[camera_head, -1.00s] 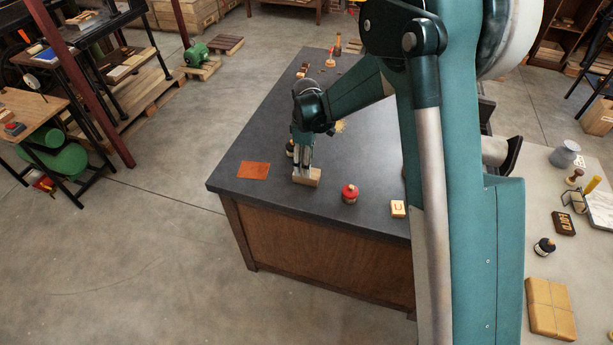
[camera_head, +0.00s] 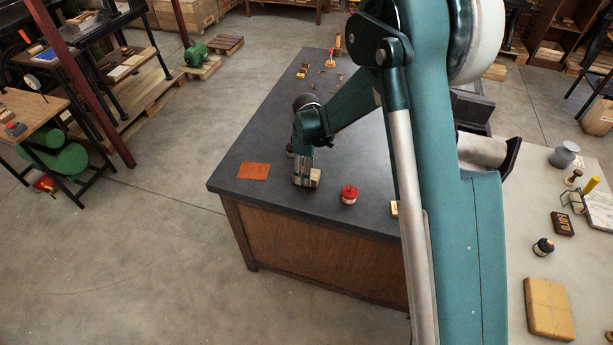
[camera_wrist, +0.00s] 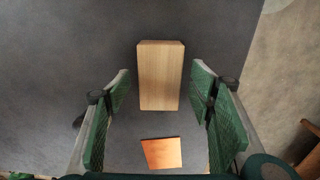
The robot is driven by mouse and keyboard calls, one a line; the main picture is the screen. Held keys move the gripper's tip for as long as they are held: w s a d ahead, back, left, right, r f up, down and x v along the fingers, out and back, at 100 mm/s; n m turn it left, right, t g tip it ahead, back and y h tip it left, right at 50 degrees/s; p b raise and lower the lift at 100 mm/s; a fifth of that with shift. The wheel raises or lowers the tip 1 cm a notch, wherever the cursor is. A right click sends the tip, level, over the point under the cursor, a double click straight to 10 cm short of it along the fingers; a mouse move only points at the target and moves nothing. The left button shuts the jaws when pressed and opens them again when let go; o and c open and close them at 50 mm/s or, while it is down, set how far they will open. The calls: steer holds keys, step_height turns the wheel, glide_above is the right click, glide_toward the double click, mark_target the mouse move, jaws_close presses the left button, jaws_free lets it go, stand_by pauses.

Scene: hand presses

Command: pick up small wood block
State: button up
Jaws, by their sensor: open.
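The small wood block (camera_wrist: 160,75) is pale, rectangular wood on the dark tabletop. In the wrist view it lies just beyond and partly between the tips of my open gripper (camera_wrist: 160,85), with a gap on both sides. In the head view the block (camera_head: 315,177) stands near the table's front edge. My gripper (camera_head: 302,180) is down beside it there and hides its left part. I cannot tell from these views how far the fingertips are above the tabletop.
An orange leather piece (camera_head: 254,170) lies to the left on the dark table (camera_head: 270,195); it also shows in the wrist view (camera_wrist: 161,153). A red-topped jar (camera_head: 349,194) stands right of the block. A pale stamped block (camera_head: 394,208) is partly behind my arm.

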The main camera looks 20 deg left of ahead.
steer(key=shift+f, duration=0.95)
steer(key=c, duration=1)
